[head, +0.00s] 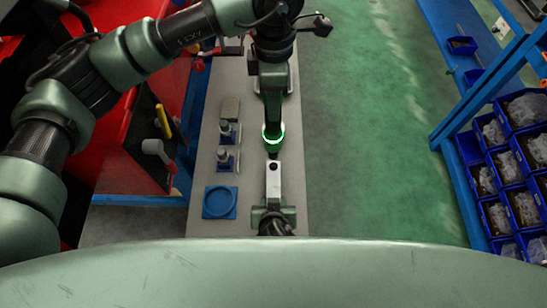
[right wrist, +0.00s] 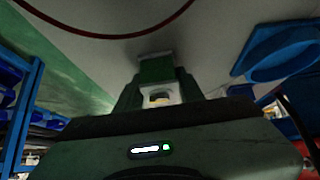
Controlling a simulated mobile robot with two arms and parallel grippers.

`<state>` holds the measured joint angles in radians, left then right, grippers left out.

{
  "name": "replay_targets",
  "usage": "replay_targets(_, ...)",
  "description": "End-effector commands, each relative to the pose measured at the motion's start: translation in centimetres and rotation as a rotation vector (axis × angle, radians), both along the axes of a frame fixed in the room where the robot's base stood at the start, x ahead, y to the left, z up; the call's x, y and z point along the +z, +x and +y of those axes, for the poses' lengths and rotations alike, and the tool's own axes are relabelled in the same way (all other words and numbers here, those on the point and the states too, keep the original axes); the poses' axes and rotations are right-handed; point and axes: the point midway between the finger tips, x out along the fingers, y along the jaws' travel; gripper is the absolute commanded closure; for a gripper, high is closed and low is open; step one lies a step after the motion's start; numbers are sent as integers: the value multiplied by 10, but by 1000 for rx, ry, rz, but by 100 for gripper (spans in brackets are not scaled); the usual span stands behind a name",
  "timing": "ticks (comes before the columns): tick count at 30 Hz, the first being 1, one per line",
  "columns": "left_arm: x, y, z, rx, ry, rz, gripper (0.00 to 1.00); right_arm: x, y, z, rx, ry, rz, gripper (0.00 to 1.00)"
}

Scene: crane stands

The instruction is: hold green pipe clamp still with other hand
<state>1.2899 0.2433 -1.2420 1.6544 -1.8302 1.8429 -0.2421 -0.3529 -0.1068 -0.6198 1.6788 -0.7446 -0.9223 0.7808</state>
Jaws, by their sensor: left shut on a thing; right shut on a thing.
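The green pipe clamp seems to be the green block (right wrist: 157,69) with a pale holed piece in front of it, straight ahead in the right wrist view. My right gripper (right wrist: 158,98) is shut on it, with one jaw at each side. In the head view a pale grey piece with a dark hole (head: 273,186) stands above my right gripper (head: 273,213); the clamp's green part cannot be told apart there. My left gripper (head: 272,80) is shut on a dark green tool (head: 272,107) with a glowing green ring. The tool's dark tip is close to the pale piece; contact cannot be told.
On the grey bench (head: 218,180) left of my grippers are a blue round holder (head: 220,202) and two small blue-based stands. A red cabinet (head: 130,150) stands at left. Blue bins (head: 525,110) fill a rack at right. The green floor (head: 380,150) between is clear.

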Motion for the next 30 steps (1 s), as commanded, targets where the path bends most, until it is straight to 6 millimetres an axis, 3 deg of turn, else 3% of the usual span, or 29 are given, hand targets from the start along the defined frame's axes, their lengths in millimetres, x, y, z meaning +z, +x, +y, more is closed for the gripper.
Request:
replay_targets(21, -41, 0, -1, -132, -1, -2, 100, 1, 0, 0, 0, 0, -1, 100)
replay_targets(30, -46, 0, -1, -149, 0, -3, 100, 1, 0, 0, 0, 0, -1, 100)
